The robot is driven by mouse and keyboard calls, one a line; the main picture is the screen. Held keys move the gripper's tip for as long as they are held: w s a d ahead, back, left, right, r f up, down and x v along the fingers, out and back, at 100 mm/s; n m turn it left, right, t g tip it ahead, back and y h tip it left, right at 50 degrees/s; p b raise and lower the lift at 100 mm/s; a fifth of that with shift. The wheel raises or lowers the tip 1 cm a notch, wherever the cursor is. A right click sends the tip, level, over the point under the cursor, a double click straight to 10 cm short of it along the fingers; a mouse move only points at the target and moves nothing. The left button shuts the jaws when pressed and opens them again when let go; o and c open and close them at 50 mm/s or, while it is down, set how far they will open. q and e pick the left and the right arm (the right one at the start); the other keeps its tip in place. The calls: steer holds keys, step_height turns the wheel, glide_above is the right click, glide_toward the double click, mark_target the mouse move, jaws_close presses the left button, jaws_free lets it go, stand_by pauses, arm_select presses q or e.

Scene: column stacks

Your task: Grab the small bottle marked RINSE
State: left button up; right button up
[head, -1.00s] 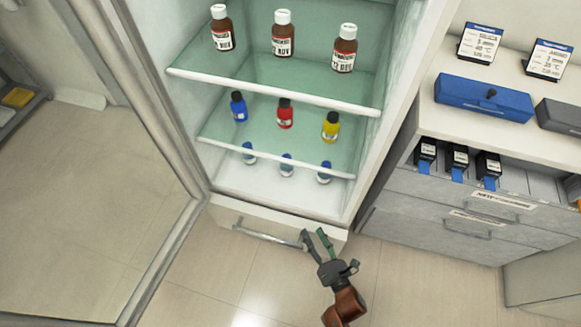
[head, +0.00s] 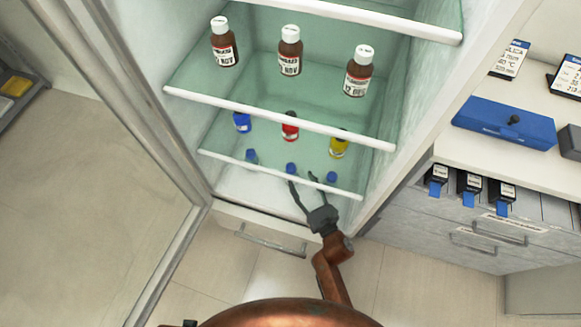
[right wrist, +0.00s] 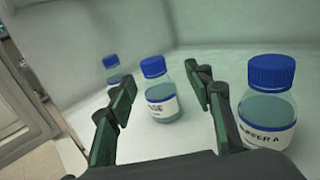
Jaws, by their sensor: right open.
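Three small clear bottles with blue caps and bluish liquid stand on the fridge's bottom level. The middle one (head: 291,169) shows in the right wrist view (right wrist: 161,103) with a partly hidden label ending in "SE", which fits RINSE. My right gripper (head: 302,180) is open and empty, reaching in low at the fridge front. In the right wrist view its fingers (right wrist: 161,78) spread to either side of the middle bottle, which stands upright beyond the palm. I cannot tell whether a finger touches it. My left gripper is not in view.
A bottle labelled BUFFER A (right wrist: 267,105) stands close to the right finger. Another blue-capped bottle (right wrist: 113,72) stands farther back left. The glass shelf edge (head: 275,172) lies just above my gripper. Blue, red and yellow bottles (head: 290,127) and brown bottles (head: 290,52) stand on higher shelves.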

steer(key=shift+x, duration=1.05)
steer(key=w+a+b, duration=0.2)
steer(key=w+a, duration=0.1)
steer(key=shift+w+r, duration=0.2)
steer(key=shift+w, duration=0.1)
steer(key=shift+w+a+r, duration=0.1)
steer(key=shift+w+a, duration=0.05)
steer(key=shift+w, duration=0.2)
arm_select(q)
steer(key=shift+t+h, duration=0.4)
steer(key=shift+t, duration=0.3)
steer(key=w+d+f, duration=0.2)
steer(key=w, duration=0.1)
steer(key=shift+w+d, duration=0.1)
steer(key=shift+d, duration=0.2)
arm_select(e)
steer(key=shift+r, duration=0.1)
steer(key=shift+c, duration=0.6)
jaws_close()
